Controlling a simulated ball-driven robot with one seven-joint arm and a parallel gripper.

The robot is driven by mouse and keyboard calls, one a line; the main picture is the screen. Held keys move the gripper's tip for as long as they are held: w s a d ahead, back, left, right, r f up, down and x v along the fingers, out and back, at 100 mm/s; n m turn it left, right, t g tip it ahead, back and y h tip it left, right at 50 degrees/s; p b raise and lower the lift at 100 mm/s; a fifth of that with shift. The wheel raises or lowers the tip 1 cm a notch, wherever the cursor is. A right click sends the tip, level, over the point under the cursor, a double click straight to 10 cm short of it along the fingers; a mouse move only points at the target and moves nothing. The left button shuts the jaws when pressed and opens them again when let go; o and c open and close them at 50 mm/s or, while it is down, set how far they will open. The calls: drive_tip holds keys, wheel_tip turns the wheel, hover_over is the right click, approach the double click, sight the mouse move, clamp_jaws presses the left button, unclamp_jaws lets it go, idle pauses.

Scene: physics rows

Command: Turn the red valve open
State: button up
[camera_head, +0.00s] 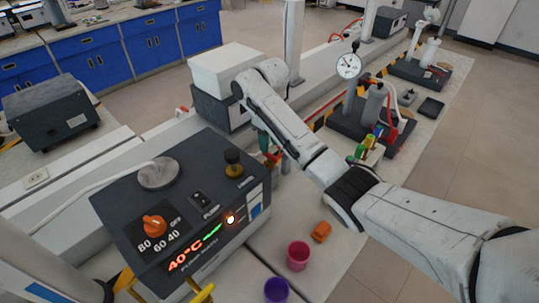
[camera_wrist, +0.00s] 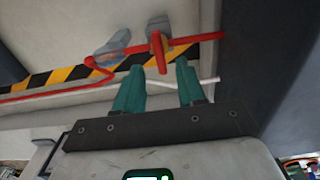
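In the wrist view my gripper (camera_wrist: 159,66) has two teal fingers spread apart, with nothing between their pads. A red valve handle (camera_wrist: 158,46) stands just beyond the fingertips, its end pointing into the gap between them. It joins a long red bar or pipe that runs across the picture. In the head view my gripper (camera_head: 266,145) shows as a small teal part beside the bench instrument. A bit of red, likely the valve (camera_head: 273,157), shows just below it, mostly hidden by my arm. I cannot tell whether the fingers touch the handle.
A heater box (camera_head: 190,215) with an orange knob stands close on the left. A white-topped grey box (camera_head: 225,75) is behind my gripper. A gauge stand (camera_head: 370,115) stands to the right. Pink (camera_head: 298,256) and purple (camera_head: 277,290) cups and an orange block (camera_head: 321,232) lie in front.

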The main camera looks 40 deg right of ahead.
sight(270, 154)
drive_tip(key=shift+f, duration=2.15)
clamp_jaws()
